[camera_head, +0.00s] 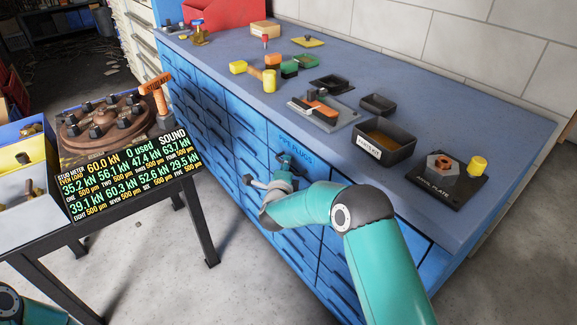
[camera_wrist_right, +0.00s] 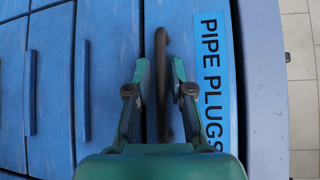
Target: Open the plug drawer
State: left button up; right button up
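The plug drawer is a blue front labelled PIPE PLUGS (camera_head: 296,149) in the top row of the blue cabinet. It looks flush with its neighbours. Its label (camera_wrist_right: 212,80) and dark bar handle (camera_wrist_right: 161,75) show large in the right wrist view. My right gripper (camera_head: 284,163) is at this drawer front. In the right wrist view the right gripper (camera_wrist_right: 159,72) has one finger on each side of the handle, with gaps visible between fingers and bar. My left gripper is out of view.
Other closed drawers surround the plug drawer. A dark table with a readout screen (camera_head: 130,178) stands left, with open floor between.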

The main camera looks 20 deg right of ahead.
grip_shut()
jog(key=shift+f, duration=0.1)
